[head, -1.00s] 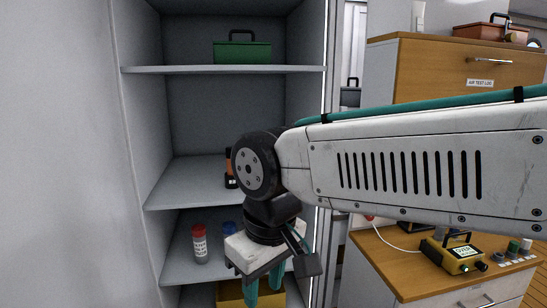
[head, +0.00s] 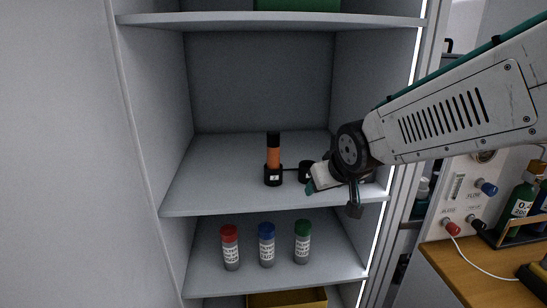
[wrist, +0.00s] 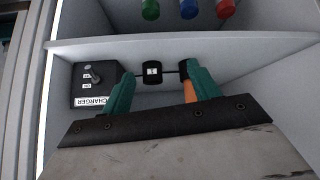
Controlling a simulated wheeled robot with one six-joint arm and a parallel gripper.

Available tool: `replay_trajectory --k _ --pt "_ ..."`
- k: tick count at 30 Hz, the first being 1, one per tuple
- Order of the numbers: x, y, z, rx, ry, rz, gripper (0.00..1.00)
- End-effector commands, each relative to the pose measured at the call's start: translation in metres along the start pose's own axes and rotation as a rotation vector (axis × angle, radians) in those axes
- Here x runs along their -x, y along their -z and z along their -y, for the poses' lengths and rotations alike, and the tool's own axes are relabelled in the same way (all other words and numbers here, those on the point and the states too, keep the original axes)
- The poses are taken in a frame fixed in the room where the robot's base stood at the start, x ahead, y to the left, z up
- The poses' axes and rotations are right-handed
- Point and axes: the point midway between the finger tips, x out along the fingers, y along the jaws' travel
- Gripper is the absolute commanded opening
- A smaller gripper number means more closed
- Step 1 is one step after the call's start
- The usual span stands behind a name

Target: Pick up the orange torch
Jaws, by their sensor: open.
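The orange torch (head: 273,158) stands upright in a black numbered holder (head: 274,177) on the middle shelf, its top black. My gripper (head: 314,182) is open and empty, to the right of the torch and in front of a second black holder (head: 305,170). In the wrist view, which looks upside down, the teal fingers (wrist: 158,76) are spread. The second holder (wrist: 152,72) shows between them, with nothing seen standing in it. The torch (wrist: 190,91) is partly hidden behind the right-hand finger. I cannot tell whether they touch.
A black charger box (wrist: 92,85) with a knob sits beside the holders, against the cabinet side. Red (head: 230,248), blue (head: 267,245) and green (head: 302,243) capped bottles stand on the shelf below. Another shelf (head: 240,20) is overhead. The shelf left of the torch is clear.

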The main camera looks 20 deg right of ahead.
Motion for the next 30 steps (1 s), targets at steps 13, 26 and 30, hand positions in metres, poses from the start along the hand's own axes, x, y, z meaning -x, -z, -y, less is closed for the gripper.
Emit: replay_trajectory --k 13,26,30 --pt "-0.113 0.113 0.032 0.044 0.194 -0.691 0.61" --pt "-0.130 0.138 0.052 0.034 0.288 -0.870 0.61" --pt "-0.139 0.151 0.055 0.034 0.287 -0.871 0.61"
